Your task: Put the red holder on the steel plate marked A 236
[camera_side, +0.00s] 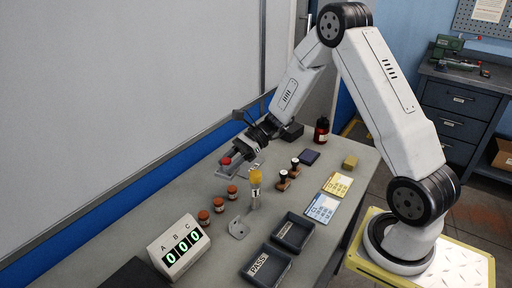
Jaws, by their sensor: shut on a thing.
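My gripper (232,156) is over the far side of the bench, shut on the red holder. Only the red top of the red holder (226,160) shows clearly at the fingertips; its lower part is hidden or too small to make out. A grey metal plate (257,169) lies just right of and below the gripper, partly covered by it. Another bare steel plate (238,229) with a hole lies nearer the front. I cannot read A 236 on either plate, nor tell whether the holder touches a surface.
A yellow-topped holder (255,178) stands upright between the plates. Several orange-red capped jars (218,205) are to its left. A counter box (178,246) shows zeros. Stamps (283,181), dark trays (292,232), cards (322,208) and a dark bottle (321,130) occupy the right side.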

